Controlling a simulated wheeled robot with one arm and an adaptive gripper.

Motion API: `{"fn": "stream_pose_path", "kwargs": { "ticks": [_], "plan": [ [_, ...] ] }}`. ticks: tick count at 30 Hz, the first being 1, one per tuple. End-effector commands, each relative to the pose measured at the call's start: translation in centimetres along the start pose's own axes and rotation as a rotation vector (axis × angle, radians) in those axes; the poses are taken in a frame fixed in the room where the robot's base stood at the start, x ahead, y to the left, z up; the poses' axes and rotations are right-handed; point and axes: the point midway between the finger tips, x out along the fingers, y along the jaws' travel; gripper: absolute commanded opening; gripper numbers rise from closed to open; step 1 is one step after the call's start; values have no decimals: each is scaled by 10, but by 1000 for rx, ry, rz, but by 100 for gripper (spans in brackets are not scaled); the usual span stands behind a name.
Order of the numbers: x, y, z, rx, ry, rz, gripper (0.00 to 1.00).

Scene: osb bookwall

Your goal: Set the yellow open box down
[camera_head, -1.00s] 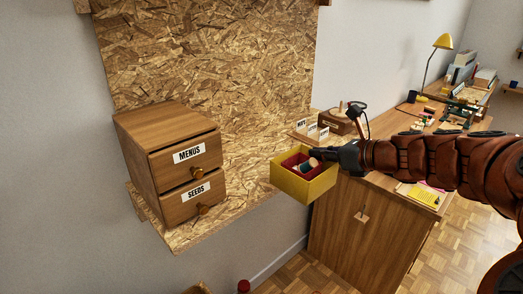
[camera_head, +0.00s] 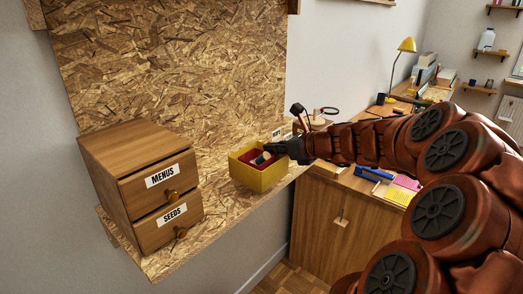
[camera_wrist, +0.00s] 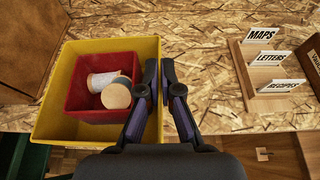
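The yellow open box (camera_head: 262,179) is over the OSB shelf, right of the drawer unit; I cannot tell if its bottom touches the shelf. In the wrist view the yellow box (camera_wrist: 52,104) fills the left half. A red inner box (camera_wrist: 75,99) sits inside it, holding a pale spool-like piece (camera_wrist: 100,81) and a round wooden-topped piece (camera_wrist: 116,97). My gripper (camera_head: 276,149) is at the box's right side. In the wrist view my gripper (camera_wrist: 160,68) has its fingers on either side of the box's right wall, closed on it.
The OSB shelf (camera_head: 219,222) has bare board between the box and the wooden drawer unit (camera_head: 136,161), labelled MENUS and SEEDS. A card holder (camera_wrist: 249,88) with MAPS, LETTERS and RECIPES cards stands to the right. A wooden cabinet (camera_head: 318,226) is beyond the shelf.

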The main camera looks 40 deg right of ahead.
Motion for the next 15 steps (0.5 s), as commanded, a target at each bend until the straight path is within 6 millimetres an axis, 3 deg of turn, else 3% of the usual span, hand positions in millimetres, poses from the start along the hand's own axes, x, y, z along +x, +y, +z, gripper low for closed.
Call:
{"fn": "stream_pose_path", "kwargs": {
  "ticks": [9, 15],
  "plan": [
    [45, -16, 15, 0, 1, -1, 0],
    [54, -18, 14, 1, -1, 0, 0]
  ]
}}
